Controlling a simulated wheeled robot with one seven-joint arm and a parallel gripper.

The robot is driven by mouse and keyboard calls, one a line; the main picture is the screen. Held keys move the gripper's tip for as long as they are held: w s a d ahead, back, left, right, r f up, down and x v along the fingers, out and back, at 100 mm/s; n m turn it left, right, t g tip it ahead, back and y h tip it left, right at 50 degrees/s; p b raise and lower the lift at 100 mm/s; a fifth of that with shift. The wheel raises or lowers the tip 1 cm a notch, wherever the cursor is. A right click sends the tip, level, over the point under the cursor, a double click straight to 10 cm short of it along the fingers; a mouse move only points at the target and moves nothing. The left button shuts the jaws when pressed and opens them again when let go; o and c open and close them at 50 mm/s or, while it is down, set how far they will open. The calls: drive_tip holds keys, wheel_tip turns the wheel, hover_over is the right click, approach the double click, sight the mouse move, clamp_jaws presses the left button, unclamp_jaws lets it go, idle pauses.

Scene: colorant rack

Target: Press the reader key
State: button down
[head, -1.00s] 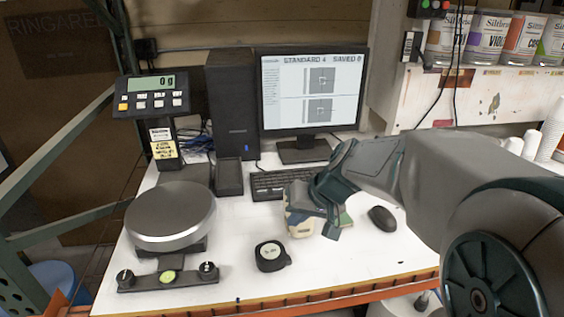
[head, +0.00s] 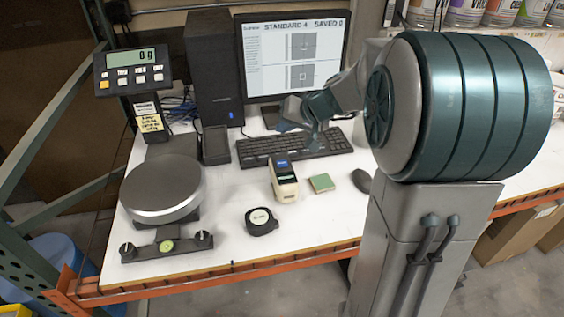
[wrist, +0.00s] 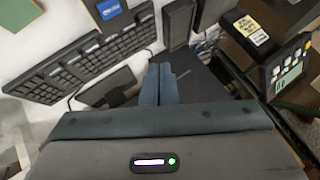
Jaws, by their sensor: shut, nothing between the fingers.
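The reader (head: 284,180) is a cream handheld device with a blue screen, standing on the white table in front of the keyboard in the head view. Its blue screen also shows at the top edge of the wrist view (wrist: 108,9). My gripper (head: 284,126) is over the back of the keyboard, in front of the monitor, behind and apart from the reader. In the wrist view its two fingers (wrist: 160,84) are together with nothing between them. The reader's key is too small to make out.
The keyboard (head: 295,147), monitor (head: 292,62) and a small dark box (head: 215,146) are close to my gripper. A green-topped block (head: 321,183) and a mouse (head: 361,181) lie right of the reader. A round black puck (head: 261,221) and a scale (head: 163,188) are to the left.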

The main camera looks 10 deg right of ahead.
drive_tip(key=b, duration=0.5)
hover_over(285, 165)
wheel_tip(285, 165, down, 8)
drive_tip(key=shift+r, duration=0.2)
drive_tip(key=shift+f+b, duration=0.6)
drive_tip(key=shift+b, duration=0.4)
drive_tip(key=shift+f, duration=0.15)
idle(0.8)
drive_tip(key=shift+f+b, duration=0.3)
drive_tip(key=shift+b, duration=0.5)
drive_tip(key=shift+f+b, duration=0.3)
drive_tip(key=shift+b, duration=0.2)
drive_tip(key=shift+r, duration=0.1)
idle(0.6)
drive_tip(key=shift+r, duration=0.65)
